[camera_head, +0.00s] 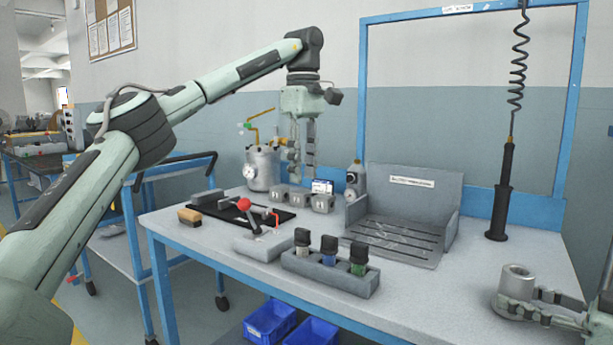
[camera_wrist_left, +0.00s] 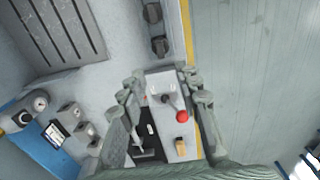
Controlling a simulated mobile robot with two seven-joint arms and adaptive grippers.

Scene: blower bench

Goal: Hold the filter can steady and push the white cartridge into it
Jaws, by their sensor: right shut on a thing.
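The grey filter can (camera_head: 517,281), a short cylinder with a round opening in its top, is upright at the right front of the bench. My left gripper (camera_head: 302,178) hangs, fingers down, above the back left of the bench, far from the can. In the left wrist view its two fingers (camera_wrist_left: 164,112) are spread apart with nothing held between them.
A block with three bottles (camera_head: 330,277), a red-knobbed lever (camera_head: 244,205) and a slotted grey tray (camera_head: 395,240) occupy the bench. A metal pot (camera_head: 262,170) and grey blocks stand behind. Bench between tray and can is clear.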

